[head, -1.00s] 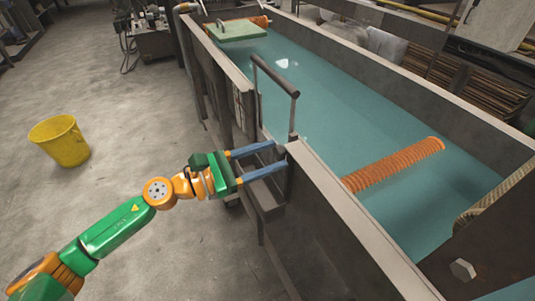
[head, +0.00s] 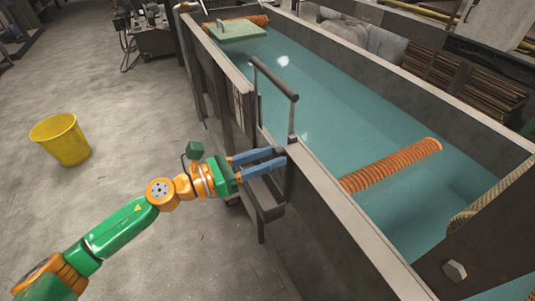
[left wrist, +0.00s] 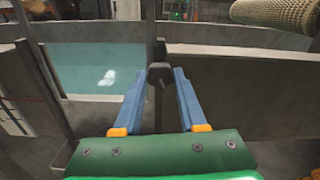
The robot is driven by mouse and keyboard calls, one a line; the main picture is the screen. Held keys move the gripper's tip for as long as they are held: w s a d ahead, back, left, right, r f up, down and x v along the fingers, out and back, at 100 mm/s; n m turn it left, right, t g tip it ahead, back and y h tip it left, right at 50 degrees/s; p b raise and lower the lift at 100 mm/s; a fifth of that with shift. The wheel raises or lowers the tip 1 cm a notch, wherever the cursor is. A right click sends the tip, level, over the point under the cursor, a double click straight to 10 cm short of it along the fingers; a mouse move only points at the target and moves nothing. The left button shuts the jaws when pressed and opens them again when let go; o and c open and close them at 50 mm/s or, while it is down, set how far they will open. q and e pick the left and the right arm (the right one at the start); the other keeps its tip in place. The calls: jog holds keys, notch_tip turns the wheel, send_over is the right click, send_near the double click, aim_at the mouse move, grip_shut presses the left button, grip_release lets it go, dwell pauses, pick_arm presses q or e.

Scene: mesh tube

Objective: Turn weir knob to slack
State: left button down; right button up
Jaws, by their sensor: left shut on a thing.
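The dark weir knob (head: 279,150) sits on the outer side of the tank wall, below the bar handle, in the head view. It also shows in the left wrist view (left wrist: 160,73) as a dark, blocky head on a thin upright stem or post. My left gripper (head: 278,157) reaches it from the left with two blue fingers. The fingers are shut on the knob, one on each side. The contact faces are partly hidden. My right gripper is in neither view.
The water tank has a raised near wall (head: 345,210) and a bar handle (head: 275,77) close above the gripper. An orange ribbed tube (head: 390,166) lies in the water. A mesh tube (left wrist: 280,12) shows at upper right. A yellow bucket (head: 61,140) stands on open floor.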

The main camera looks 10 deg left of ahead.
pick_arm(q)
jog(key=shift+n+p, duration=0.35)
jog(key=shift+n, duration=0.85)
jog(key=shift+c, duration=2.3)
grip_release()
jog(key=shift+a, duration=0.1)
jog(key=b+v, duration=0.3)
jog(key=v, duration=0.4)
